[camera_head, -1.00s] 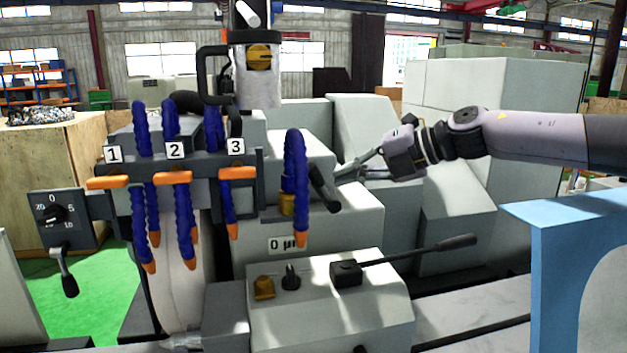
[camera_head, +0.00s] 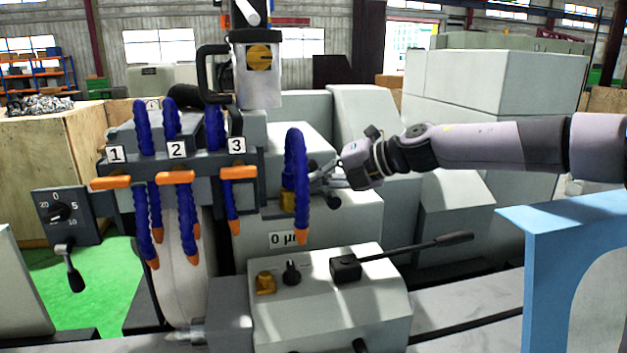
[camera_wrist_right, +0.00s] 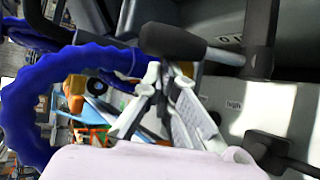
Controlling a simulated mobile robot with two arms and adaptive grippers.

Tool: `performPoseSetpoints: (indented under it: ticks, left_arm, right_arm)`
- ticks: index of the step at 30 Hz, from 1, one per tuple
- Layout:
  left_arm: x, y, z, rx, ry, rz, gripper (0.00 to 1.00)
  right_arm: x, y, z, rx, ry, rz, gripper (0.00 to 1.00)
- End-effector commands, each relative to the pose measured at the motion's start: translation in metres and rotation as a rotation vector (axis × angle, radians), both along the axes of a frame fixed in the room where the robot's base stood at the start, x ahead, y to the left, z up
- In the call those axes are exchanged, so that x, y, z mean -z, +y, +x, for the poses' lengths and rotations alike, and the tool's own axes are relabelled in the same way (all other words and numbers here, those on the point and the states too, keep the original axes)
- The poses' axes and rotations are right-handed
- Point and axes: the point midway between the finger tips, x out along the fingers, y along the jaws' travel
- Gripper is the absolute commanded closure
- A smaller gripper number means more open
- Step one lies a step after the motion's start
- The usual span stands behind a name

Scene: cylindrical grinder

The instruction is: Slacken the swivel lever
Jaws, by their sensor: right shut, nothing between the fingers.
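A short black lever (camera_head: 331,201) sits on the grey machine housing behind a blue coolant hose; I take it for the swivel lever, though nothing labels it. My right gripper (camera_head: 319,181) reaches in from the right and hides much of this lever. In the right wrist view the black lever handle (camera_wrist_right: 172,42) lies just beyond the fingertips of my right gripper (camera_wrist_right: 166,74). The fingers are shut with nothing between them. I cannot tell whether they touch the handle. My left gripper is out of view.
A blue hose (camera_head: 295,170) hangs close left of my right gripper. Below, a control box (camera_head: 335,310) carries a long black lever (camera_head: 420,245). A blue frame (camera_head: 575,225) stands at the right. More orange-tipped hoses hang at the left.

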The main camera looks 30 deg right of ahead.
Motion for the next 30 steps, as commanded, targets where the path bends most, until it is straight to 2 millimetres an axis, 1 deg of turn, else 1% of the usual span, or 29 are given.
performPoseSetpoints:
  ticks: [20, 30]
  left_arm:
    - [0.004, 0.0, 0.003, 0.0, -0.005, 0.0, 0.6]
    - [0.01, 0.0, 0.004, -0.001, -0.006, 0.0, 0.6]
  right_arm:
    - [-0.006, -0.008, -0.002, 0.002, -0.003, 0.0, 1.0]
    - [-0.011, -0.019, -0.004, 0.006, -0.005, 0.0, 1.0]
